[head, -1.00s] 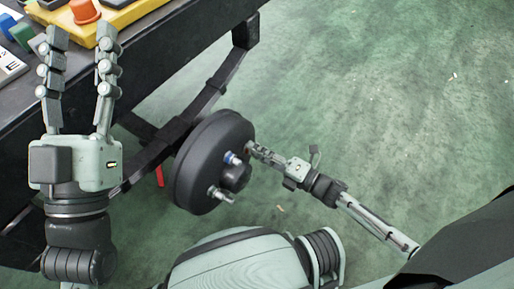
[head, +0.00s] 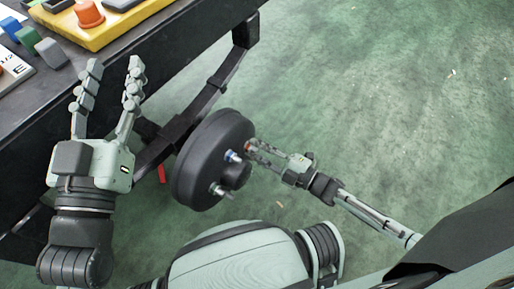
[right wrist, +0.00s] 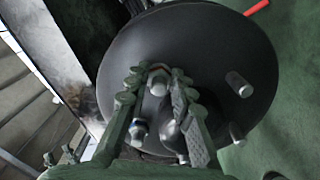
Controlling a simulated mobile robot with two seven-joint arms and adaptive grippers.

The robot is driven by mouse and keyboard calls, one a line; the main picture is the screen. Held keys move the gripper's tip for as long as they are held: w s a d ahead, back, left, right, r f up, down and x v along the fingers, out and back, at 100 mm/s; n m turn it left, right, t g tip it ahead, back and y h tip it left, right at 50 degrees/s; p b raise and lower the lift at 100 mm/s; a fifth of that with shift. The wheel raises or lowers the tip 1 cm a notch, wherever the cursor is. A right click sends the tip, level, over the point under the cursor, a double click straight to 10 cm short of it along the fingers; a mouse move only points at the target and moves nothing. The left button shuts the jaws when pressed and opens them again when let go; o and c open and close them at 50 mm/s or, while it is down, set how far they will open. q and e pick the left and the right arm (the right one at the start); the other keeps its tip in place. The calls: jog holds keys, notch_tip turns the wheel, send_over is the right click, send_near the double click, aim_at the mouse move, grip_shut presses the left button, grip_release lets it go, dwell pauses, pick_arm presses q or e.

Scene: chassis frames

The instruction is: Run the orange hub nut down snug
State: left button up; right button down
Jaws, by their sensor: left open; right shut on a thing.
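The dark round hub drum (head: 205,165) hangs on a bracket beside the bench, its studded face toward my right arm. Another stud (head: 217,189) sticks out lower down; bare studs (right wrist: 240,84) show in the wrist view. My left gripper (head: 108,72) is open and empty near the bench edge.
The black bench (head: 150,60) runs along the upper left. On it are a yellow tray (head: 125,18) with an orange knob-like piece (head: 89,13), and blue, green and grey blocks (head: 50,52). The green floor (head: 370,80) at the right is clear.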

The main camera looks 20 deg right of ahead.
jog(key=shift+s+d+f, duration=0.1)
jog(key=shift+d, duration=0.05)
dwell(0.3)
jog(key=c, duration=1.6)
grip_release()
jog(key=v, duration=1.2)
